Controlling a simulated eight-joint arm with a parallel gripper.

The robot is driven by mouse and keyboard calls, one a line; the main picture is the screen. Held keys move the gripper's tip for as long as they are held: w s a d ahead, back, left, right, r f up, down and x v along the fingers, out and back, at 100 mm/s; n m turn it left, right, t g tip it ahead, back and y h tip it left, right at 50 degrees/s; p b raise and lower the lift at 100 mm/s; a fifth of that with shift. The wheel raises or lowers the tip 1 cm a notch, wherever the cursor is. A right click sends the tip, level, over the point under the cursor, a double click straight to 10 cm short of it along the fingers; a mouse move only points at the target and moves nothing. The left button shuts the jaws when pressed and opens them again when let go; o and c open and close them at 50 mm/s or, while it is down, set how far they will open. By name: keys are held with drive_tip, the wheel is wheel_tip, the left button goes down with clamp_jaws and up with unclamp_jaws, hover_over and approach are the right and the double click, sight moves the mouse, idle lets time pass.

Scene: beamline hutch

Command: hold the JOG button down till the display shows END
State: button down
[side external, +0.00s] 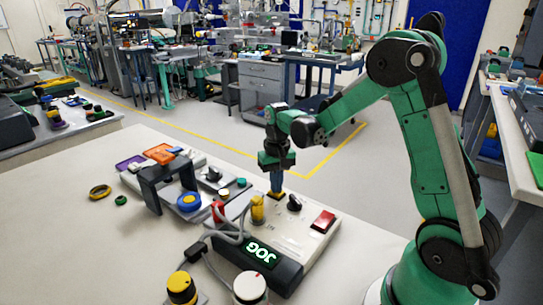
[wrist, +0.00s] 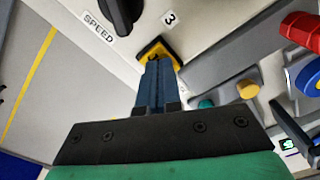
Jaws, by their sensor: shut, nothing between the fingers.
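My gripper (side external: 276,192) is shut and points straight down at the white control box (side external: 290,238). In the wrist view its closed fingertips (wrist: 160,62) are at a yellow-framed square spot (wrist: 155,48) beside a label "3". They appear to touch it or be just above it; the fingers hide its middle. No JOG label is readable on the spot. A dark display (side external: 258,254) on the box's front shows green lettering that looks like "JOG". A black knob (side external: 294,202) and a red rocker switch (side external: 323,221) are to the right of the fingers.
A yellow part (side external: 257,208) and a red part (side external: 217,211) stand left of my gripper, with grey cables close by. A dark bridge (side external: 166,184) and a blue round knob (side external: 189,202) are farther left. The left front of the table (side external: 70,250) is clear.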

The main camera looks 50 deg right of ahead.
drive_tip(key=shift+r, duration=0.1)
idle(0.4)
drive_tip(key=shift+r, duration=3.45)
drive_tip(key=s+a+r+n+t, duration=0.2)
drive_tip(key=s+a+n+t, duration=0.4)
drive_tip(key=a, duration=0.6)
drive_tip(key=shift+s+a+r+t, duration=0.3)
drive_tip(key=shift+s+t, duration=0.3)
drive_tip(key=shift+s, duration=0.15)
